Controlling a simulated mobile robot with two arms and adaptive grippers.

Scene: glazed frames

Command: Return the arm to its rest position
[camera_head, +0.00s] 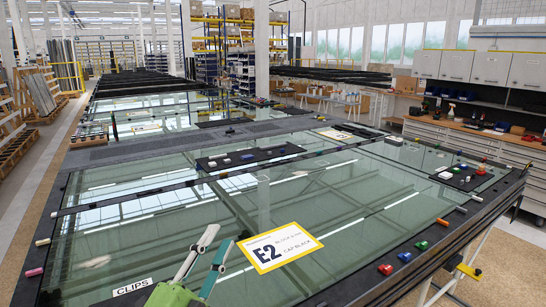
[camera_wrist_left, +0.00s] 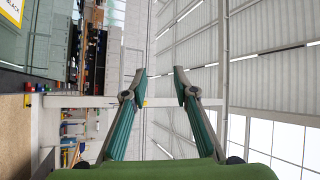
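My left gripper (camera_head: 216,240) shows at the bottom of the head view, with a green body and two fingers pointing up and away over the near part of the glazed frame (camera_head: 120,240). In the left wrist view the left gripper (camera_wrist_left: 162,74) has its two teal fingers apart, with nothing between the tips. That view is turned sideways and looks out past the fingers to the hall's wall and ceiling. My right gripper is in neither view.
An "E2" card (camera_head: 280,247) lies on the glass beside the gripper. A "CLIPS" label (camera_head: 132,287) is at the near left. Coloured blocks (camera_head: 421,245) line the right rail. A black pad (camera_head: 248,158) holds small pieces. A workbench (camera_head: 470,140) stands at the right.

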